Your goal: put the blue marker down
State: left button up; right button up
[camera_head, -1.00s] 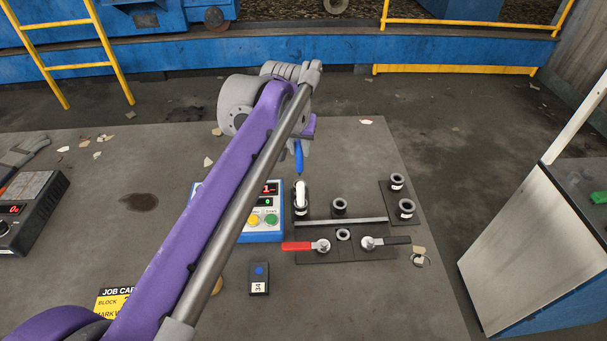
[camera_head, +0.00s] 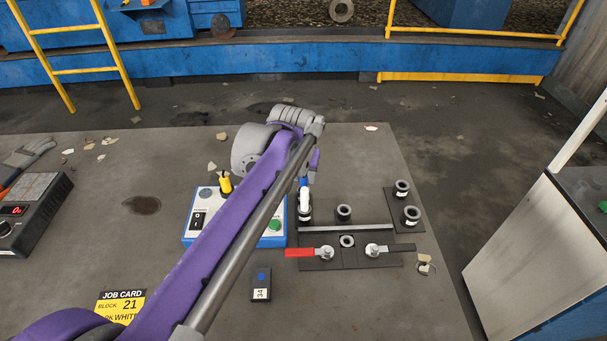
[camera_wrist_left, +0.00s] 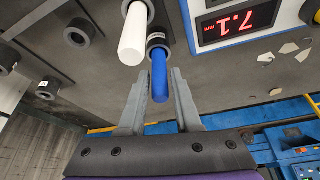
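The blue marker (camera_head: 303,181) stands in line with a black ring-shaped holder; its upper part shows in the left wrist view (camera_wrist_left: 162,85). My left gripper (camera_wrist_left: 161,85) has one finger on each side of the marker, very close to it. A narrow gap shows on the right near the marker's end, but I cannot tell whether the fingertips touch it. A white marker (camera_wrist_left: 133,38) stands right beside it, upright in its own black holder. My left arm hides part of the scene in the head view. My right gripper is not in view.
Several empty black holders (camera_head: 411,216) are to the right. A red-handled lever (camera_head: 305,253) is in front. A job card (camera_head: 118,303) lies front left.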

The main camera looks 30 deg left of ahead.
pick_arm(q)
jog(key=shift+o, duration=1.2)
jog(key=shift+r, duration=0.15)
jog(key=p+v, duration=0.1)
jog(key=v, duration=1.1)
jog(key=shift+s, duration=0.1)
